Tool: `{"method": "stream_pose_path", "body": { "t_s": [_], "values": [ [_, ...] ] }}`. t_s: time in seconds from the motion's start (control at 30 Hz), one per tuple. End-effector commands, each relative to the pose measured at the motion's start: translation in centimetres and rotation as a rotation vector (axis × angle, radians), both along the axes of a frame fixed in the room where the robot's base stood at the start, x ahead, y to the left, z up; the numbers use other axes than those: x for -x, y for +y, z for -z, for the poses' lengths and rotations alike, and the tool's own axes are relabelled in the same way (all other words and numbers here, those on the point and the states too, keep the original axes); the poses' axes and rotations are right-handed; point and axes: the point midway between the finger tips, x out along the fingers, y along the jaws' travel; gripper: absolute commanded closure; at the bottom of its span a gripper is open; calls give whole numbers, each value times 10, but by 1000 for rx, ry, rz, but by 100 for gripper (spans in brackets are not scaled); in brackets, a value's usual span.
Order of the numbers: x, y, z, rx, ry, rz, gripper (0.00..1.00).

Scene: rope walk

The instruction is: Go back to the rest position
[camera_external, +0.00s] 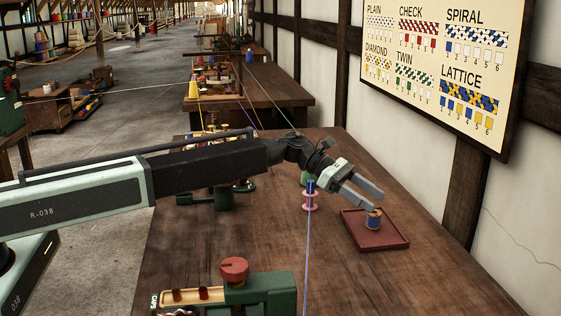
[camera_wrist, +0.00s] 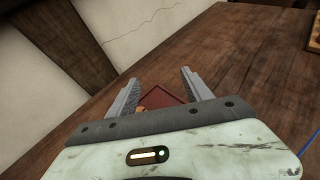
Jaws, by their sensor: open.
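My gripper (camera_external: 371,195) reaches over the wooden bench (camera_external: 260,235), its two grey fingers spread apart. A small spool (camera_external: 374,219) with blue thread and a tan body stands on a dark red tray (camera_external: 385,242). The fingertips are just above or beside the spool; I cannot tell if they touch it. In the wrist view the open fingers (camera_wrist: 155,92) frame part of the red tray (camera_wrist: 163,97), and a bit of tan shows low between them, mostly hidden by the gripper body.
A green machine with a red knob (camera_external: 234,268) sits at the front. The wall with the pattern board (camera_external: 440,65) borders the right. The bench's front right is clear.

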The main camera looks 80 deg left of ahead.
Motion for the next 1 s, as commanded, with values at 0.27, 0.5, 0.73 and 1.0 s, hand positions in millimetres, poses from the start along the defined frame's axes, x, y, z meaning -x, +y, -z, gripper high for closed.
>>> {"method": "stream_pose_path", "body": {
  "t_s": [0.27,0.5,0.73,1.0],
  "values": [
    [96,-185,-109,-315,17,328,42],
    [240,-241,-129,-905,-143,914,42],
    [346,-188,-104,-1316,-301,1584,42],
    [372,-156,-101,-1382,-494,2055,42]
  ]
}}
